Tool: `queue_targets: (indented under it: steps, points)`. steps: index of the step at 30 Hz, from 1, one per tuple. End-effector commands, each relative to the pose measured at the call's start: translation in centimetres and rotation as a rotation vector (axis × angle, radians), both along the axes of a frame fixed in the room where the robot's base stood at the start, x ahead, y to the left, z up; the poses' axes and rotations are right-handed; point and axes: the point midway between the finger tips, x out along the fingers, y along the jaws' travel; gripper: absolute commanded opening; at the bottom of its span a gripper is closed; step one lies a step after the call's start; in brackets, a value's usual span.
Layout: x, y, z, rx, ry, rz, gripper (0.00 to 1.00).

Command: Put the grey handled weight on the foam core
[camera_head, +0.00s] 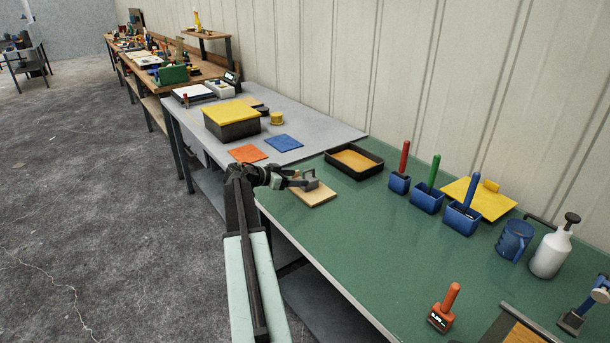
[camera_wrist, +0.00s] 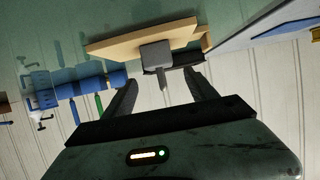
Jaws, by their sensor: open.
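The grey handled weight (camera_head: 306,181) rests on a pale tan board (camera_head: 318,198) near the left end of the green table. In the wrist view the weight (camera_wrist: 157,53) shows as a small block with its handle pointing towards my gripper. My gripper (camera_head: 295,182) is open, just left of the weight. In the wrist view its fingers (camera_wrist: 162,78) lie on both sides of the handle in the picture; I cannot tell whether they touch it. A black tray (camera_head: 371,172) with a tan-orange filling (camera_head: 354,160) stands behind. I cannot tell which piece is the foam core.
Blue holders (camera_head: 427,202) with coloured handles, a yellow panel (camera_head: 485,200), a blue jug (camera_head: 513,240) and a white bottle (camera_head: 550,252) stand to the right. The grey table (camera_head: 320,128) adjoins on the left. The middle of the green table (camera_head: 390,255) is clear.

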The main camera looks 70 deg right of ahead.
Motion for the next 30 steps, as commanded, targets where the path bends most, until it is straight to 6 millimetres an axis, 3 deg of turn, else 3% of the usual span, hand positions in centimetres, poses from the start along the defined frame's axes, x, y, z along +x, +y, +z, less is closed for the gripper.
queue_targets:
  steps: [1,6,19,22,23,26,29,30]
  points:
    - [0.7,1.1,1.0,0.000,0.001,0.004,0.66]
    - [2.1,3.4,2.0,-0.001,0.000,0.001,0.66]
    - [2.7,4.2,2.0,0.000,0.000,0.000,0.66]
    - [4.1,5.7,1.4,0.038,0.007,0.032,0.66]
    - [5.2,6.8,1.0,0.067,0.013,0.056,0.66]
    - [10.4,13.2,-1.6,0.228,0.054,0.201,0.66]
    - [16.5,22.7,-4.8,0.441,0.130,0.425,0.66]
    - [18.6,26.8,-6.0,0.526,0.166,0.523,0.66]
